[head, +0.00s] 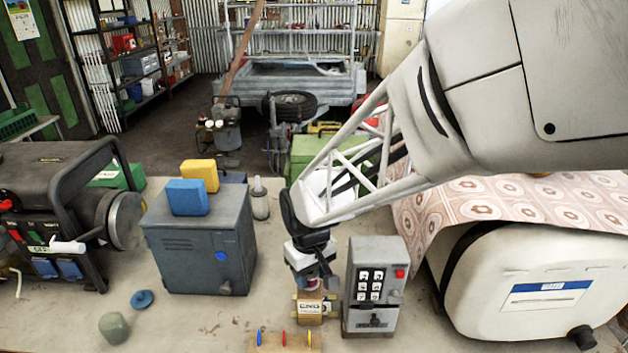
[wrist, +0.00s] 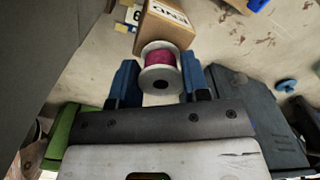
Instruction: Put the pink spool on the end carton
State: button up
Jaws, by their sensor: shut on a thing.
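The pink spool (wrist: 158,56) has white flanges and sits between the blue fingertips of my gripper (wrist: 159,82) in the wrist view. My gripper is shut on it. In the head view my gripper (head: 314,282) points down above the end carton, and the spool is mostly hidden there. The end carton (head: 311,309) is a small brown box with a white label on the bench. It also shows in the wrist view (wrist: 167,24), just beyond the spool and partly covered by it. I cannot tell whether spool and carton touch.
A grey keypad box (head: 374,280) stands close right of the carton. A wooden rack with coloured discs (head: 286,341) lies in front. A dark grey cabinet (head: 203,245) bearing blue and yellow blocks stands left. A blue knob (head: 142,299) and green-grey lump (head: 114,327) lie farther left.

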aim_at(311, 274)
jog(key=shift+f, duration=0.5)
jog(key=o, duration=0.9)
jog(key=shift+r, duration=0.15)
notch_tip(311, 274, up, 13)
jog(key=shift+d, duration=0.1)
dwell(0.8)
jog(key=s+d+r+m+t, duration=0.2)
jog(key=s+d+m, duration=0.5)
jog(key=s+d, duration=0.9)
jog(key=shift+s+d+r+t, duration=0.2)
jog(key=shift+s+d+t, duration=0.1)
jog(key=shift+d, duration=1.45)
